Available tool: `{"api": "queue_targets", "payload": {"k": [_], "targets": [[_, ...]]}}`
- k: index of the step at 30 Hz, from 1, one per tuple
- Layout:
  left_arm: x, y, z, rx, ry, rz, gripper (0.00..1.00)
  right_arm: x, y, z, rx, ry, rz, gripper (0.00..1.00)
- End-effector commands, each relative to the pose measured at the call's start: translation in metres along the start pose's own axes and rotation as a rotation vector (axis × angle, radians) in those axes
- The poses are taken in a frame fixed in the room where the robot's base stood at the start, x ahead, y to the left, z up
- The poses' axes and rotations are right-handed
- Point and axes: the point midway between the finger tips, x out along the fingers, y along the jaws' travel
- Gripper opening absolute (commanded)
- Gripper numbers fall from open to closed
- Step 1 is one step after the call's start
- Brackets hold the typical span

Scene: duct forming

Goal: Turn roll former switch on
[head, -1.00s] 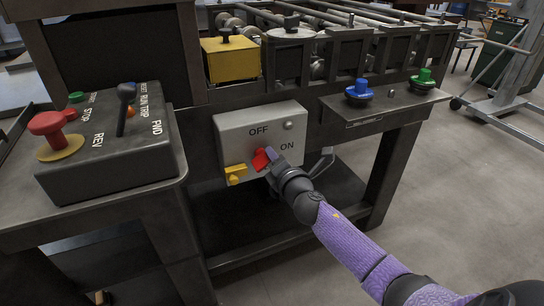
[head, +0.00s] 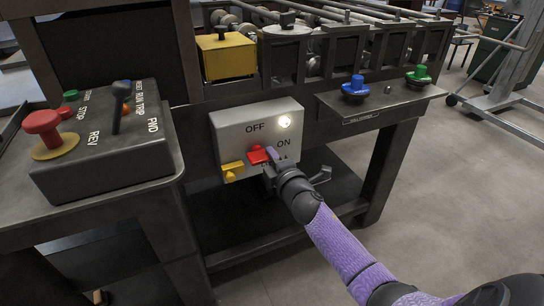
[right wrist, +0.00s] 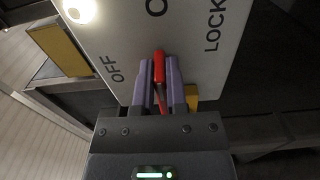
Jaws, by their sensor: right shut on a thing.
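The roll former switch box (head: 232,134) is a light grey panel marked OFF and ON on the front of the machine. Its red switch handle (head: 257,155) sits below the lettering. The round lamp (head: 284,121) at its upper right glows white; it also shows bright in the right wrist view (right wrist: 79,9). My right gripper (head: 268,166) is at the box, shut on the red handle. In the right wrist view the red handle (right wrist: 159,68) stands between the two purple fingers (right wrist: 159,80). My left gripper is not in view.
A yellow tab (head: 232,171) sticks out at the box's lower left. A control console (head: 100,145) with a red stop button (head: 43,128) stands at left. Blue (head: 356,88) and green (head: 418,76) knobs stand on a shelf at right. Open floor lies at right.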

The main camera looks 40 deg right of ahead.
Motion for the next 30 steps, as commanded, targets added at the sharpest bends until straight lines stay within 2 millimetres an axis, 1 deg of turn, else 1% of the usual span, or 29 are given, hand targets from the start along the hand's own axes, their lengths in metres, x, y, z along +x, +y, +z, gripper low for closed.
{"api": "queue_targets", "payload": {"k": [12, 13, 14, 15, 18, 26, 28, 30], "targets": [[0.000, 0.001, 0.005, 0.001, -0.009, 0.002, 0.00, 0.000, -0.001, 0.000, 0.010, -0.001, -0.002, 0.00], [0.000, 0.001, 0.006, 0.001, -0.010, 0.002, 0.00, 0.000, -0.001, 0.000, 0.010, -0.001, -0.002, 0.18], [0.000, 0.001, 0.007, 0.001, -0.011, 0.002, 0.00, 0.000, -0.001, 0.000, 0.009, -0.001, -0.002, 0.25], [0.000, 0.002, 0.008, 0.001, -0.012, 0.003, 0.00, 0.000, -0.001, 0.000, 0.009, -0.001, -0.002, 0.33], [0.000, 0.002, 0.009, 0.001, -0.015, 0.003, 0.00, 0.000, -0.001, 0.000, 0.009, -0.001, -0.002, 0.51], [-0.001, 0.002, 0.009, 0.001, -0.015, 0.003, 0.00, -0.001, 0.000, 0.000, 0.008, 0.000, -0.001, 0.51], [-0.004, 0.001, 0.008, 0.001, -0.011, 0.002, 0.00, -0.006, 0.001, -0.001, 0.009, 0.001, -0.001, 0.51], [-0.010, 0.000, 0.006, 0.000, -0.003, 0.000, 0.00, -0.018, 0.003, -0.001, 0.011, 0.002, -0.001, 0.51]]}}
